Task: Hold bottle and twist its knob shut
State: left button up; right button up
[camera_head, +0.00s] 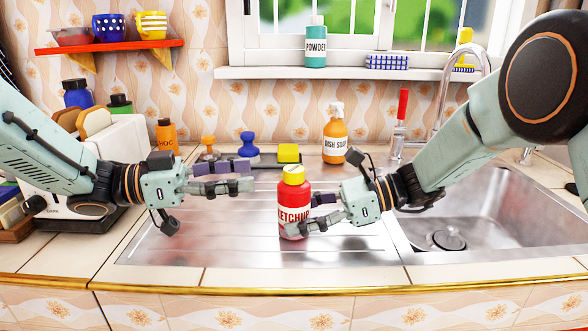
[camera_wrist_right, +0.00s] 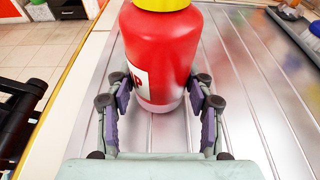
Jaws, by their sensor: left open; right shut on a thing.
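A red ketchup bottle (camera_head: 294,207) with a yellow knob (camera_head: 293,175) on top stands upright on the metal drainboard, in the middle of the head view. My right gripper (camera_head: 312,213) is shut around the lower part of the bottle from the right. In the right wrist view the bottle (camera_wrist_right: 163,55) stands between the two fingers of this gripper (camera_wrist_right: 160,98), and the knob (camera_wrist_right: 162,4) is cut off by the top edge. My left gripper (camera_head: 250,178) is open and empty to the left of the bottle, about level with the knob and apart from it.
The sink (camera_head: 480,225) lies to the right of the drainboard (camera_head: 200,240). An orange dish soap bottle (camera_head: 335,140), a blue stopper-like object (camera_head: 248,146) and a yellow sponge (camera_head: 288,152) stand behind. A toaster (camera_head: 125,145) with bread is at the left. The drainboard's front is clear.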

aim_at(294, 168)
pick_arm(q)
jog(key=x, duration=0.9)
jog(key=shift+d, duration=0.35)
jog(key=shift+w, duration=0.1)
grip_shut()
